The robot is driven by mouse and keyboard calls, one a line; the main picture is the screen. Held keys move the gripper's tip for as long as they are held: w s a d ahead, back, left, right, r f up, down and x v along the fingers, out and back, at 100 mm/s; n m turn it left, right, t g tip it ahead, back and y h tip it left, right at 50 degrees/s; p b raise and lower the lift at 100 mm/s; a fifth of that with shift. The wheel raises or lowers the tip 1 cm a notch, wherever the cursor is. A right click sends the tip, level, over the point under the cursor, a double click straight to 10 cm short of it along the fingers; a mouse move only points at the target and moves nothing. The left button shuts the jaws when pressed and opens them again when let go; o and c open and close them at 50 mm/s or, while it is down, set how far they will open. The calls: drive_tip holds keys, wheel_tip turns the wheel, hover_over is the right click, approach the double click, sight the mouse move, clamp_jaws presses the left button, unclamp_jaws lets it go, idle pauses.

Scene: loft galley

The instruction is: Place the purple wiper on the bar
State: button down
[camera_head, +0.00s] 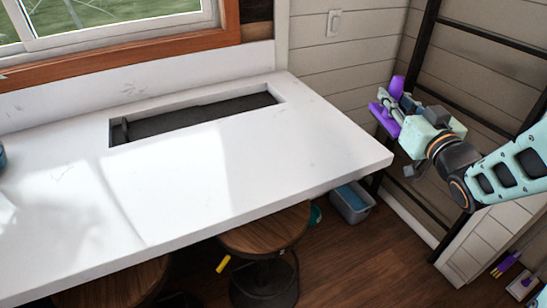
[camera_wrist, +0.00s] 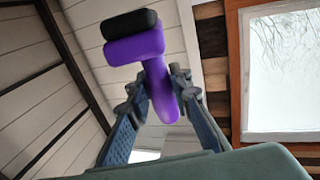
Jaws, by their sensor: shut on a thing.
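The bar (camera_head: 250,160) is a long white counter below the window, with a dark rectangular recess near its back edge. The purple wiper (camera_head: 398,87) is in my gripper (camera_head: 389,106), in the air to the right of the bar's right end in the head view. In the wrist view, the wiper (camera_wrist: 135,48) has a purple head with a black strip and a purple handle. The two fingers of my gripper (camera_wrist: 157,88) are shut on the handle. The wiper is clear of the bar.
Under the bar stand wooden stools (camera_head: 265,232) and a grey bin (camera_head: 352,204). A black ladder-like frame (camera_head: 421,45) stands against the wall behind my arm.

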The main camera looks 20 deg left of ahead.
drive_tip(key=s+a+n+g+y+b, duration=0.3)
drive_tip(key=s+a+y, duration=0.1)
drive_tip(key=s+a, duration=0.15)
drive_tip(key=a+f, duration=0.3)
drive_tip(key=a, duration=0.1)
drive_tip(key=a+f, duration=0.4)
drive_tip(key=a, duration=0.1)
drive_tip(key=a+f, duration=0.4)
drive_tip(key=a, duration=0.1)
drive_tip(key=shift+s+f+b, duration=0.1)
drive_tip(key=shift+s+b, duration=0.05)
drive_tip(key=shift+b, duration=0.25)
drive_tip(key=shift+d+f, duration=0.1)
drive_tip(key=shift+f, duration=0.2)
drive_tip(key=shift+f, duration=0.2)
drive_tip(key=c, duration=1.7)
unclamp_jaws()
drive_tip(key=shift+c, duration=0.2)
